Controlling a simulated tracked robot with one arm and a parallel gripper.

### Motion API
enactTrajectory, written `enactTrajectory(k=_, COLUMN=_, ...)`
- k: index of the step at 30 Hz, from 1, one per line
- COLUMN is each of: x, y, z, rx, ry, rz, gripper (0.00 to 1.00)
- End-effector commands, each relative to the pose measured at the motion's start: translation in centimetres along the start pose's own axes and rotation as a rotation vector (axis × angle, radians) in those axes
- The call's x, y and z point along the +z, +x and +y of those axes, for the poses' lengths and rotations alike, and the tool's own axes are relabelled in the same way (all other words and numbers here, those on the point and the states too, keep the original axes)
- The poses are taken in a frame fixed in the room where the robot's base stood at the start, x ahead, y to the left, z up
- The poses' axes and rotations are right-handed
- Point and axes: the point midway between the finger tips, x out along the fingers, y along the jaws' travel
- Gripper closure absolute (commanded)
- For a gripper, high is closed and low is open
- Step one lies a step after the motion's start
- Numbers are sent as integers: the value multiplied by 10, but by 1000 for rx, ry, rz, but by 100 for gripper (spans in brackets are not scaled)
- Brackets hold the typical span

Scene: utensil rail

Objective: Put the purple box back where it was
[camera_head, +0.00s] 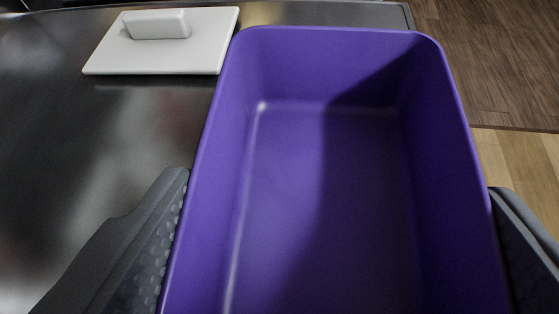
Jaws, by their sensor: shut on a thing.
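The purple box (325,150) is an open, empty bin with rounded corners. It fills the middle and right of the view, and its near end is cut off by the bottom edge. My gripper (338,215) is shut on the box, with one grey finger against its left outer wall and the other against its right outer wall. I cannot tell whether the underside of the box touches the surface below.
A dark, shiny metal worktop (90,150) lies to the left and behind the box. A white lid-like plate (105,55) with a raised handle rests on it at the back left. The worktop's edge is at the upper right, with wooden floor (500,60) beyond.

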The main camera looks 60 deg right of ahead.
Motion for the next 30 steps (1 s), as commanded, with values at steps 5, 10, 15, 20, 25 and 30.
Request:
enactTrajectory(k=5, x=-3, y=6, z=-3, rx=-1, ry=1, rz=1, gripper=88)
enactTrajectory(k=10, x=4, y=15, z=-5, rx=0, ry=0, rz=1, gripper=88)
enactTrajectory(k=15, x=26, y=26, z=-6, rx=-1, ry=0, rz=1, gripper=88)
enactTrajectory(k=20, x=26, y=26, z=-6, rx=-2, ry=1, rz=2, gripper=88)
enactTrajectory(k=25, x=27, y=27, z=-5, rx=-2, ry=1, rz=2, gripper=88)
enactTrajectory(k=30, x=27, y=27, z=-5, rx=-1, ry=2, rz=1, gripper=0)
